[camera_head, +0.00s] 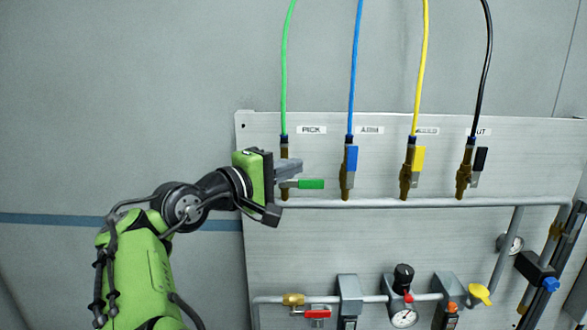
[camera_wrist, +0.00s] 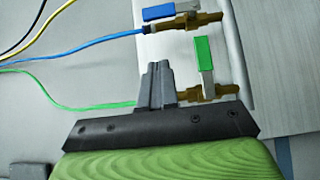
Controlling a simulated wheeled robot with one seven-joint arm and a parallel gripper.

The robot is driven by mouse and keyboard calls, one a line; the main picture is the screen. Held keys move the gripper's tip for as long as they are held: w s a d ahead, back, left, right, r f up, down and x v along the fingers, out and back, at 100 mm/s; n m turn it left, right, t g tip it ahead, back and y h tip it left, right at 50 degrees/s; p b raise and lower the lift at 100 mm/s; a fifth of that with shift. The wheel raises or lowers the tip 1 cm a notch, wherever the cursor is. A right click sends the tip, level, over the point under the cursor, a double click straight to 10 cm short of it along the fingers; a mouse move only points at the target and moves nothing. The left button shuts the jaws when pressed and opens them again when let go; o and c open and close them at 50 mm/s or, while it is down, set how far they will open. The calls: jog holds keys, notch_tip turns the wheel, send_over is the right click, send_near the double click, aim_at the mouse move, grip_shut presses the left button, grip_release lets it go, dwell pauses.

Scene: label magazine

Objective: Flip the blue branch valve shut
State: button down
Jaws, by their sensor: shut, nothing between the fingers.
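The blue branch valve (camera_head: 351,160) is second from the left in the row on the panel, under the blue hose. Its blue handle stands upright, in line with its brass body. In the wrist view the blue valve (camera_wrist: 172,11) is near the top, its handle along the pipe. My gripper (camera_head: 300,166) is shut and empty, at the green valve just left of the blue one. The green handle (camera_head: 311,184) sticks out sideways to the right, just below my fingers. In the wrist view my shut fingers (camera_wrist: 158,82) are beside the green valve (camera_wrist: 204,56), apart from the blue handle.
Yellow (camera_head: 418,157) and black (camera_head: 481,159) valves stand to the right, handles upright. Hoses rise from all the valves. A horizontal pipe (camera_head: 430,202) runs below them. A gauge (camera_head: 404,317) and a red-handled valve (camera_head: 317,314) are lower on the panel.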

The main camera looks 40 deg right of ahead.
aim_at(352, 158)
jog(key=s+d, duration=0.2)
jog(key=d, duration=0.7)
jog(key=shift+d, duration=0.35)
